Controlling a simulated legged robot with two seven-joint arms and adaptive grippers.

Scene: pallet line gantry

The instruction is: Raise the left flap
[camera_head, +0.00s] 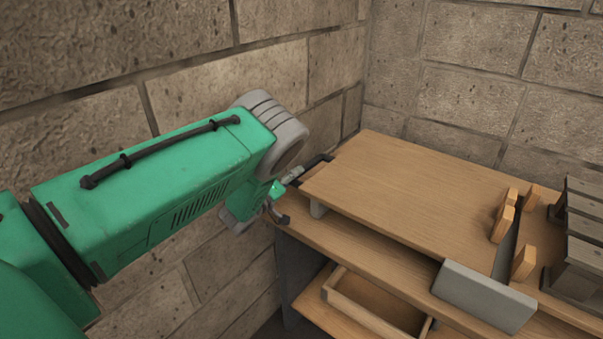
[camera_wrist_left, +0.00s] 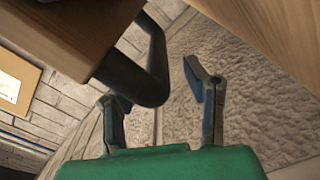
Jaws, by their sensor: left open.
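The left flap appears to be the wide wooden board (camera_head: 400,190) lying flat, or nearly so, on the wooden bench. A black bar handle (camera_head: 318,162) sticks out from its left edge and shows large in the left wrist view (camera_wrist_left: 150,85), joined to a wooden edge (camera_wrist_left: 75,40). My left gripper (camera_head: 288,196) is beside that left edge, near the handle. Its fingers, also in the left wrist view (camera_wrist_left: 158,92), are spread apart, with the handle's outer bend between them in the picture. I cannot tell whether they touch it. My right gripper is not in view.
A grey block (camera_head: 484,295) stands at the bench's front. Small wooden blocks (camera_head: 523,263) sit by a dark gap right of the board. A grey slatted crate (camera_head: 585,240) is at the right. An open drawer (camera_head: 345,315) is below. Stone walls (camera_head: 470,85) stand close behind and left.

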